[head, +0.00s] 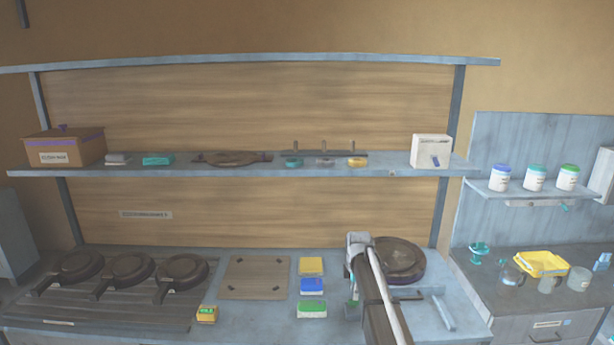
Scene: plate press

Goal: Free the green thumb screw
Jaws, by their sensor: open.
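A small green piece (352,308) shows at the left edge of my arm, low on the counter. It may be the green thumb screw, but it is too small and too covered to be sure. My gripper (351,290) points down just above it and is mostly hidden behind my own arm link. It is open, with nothing visible held in it. I cannot tell whether its fingers touch the green piece. The round dark plate press (405,255) sits right behind my arm, and its near left side is covered.
Yellow (311,265), blue (312,285) and green-topped (311,309) blocks stand left of my arm, beside a square board (255,277). Dark pans (180,274) fill the left. A shelf (300,170) crosses above. A grey bar (443,312) lies at the right.

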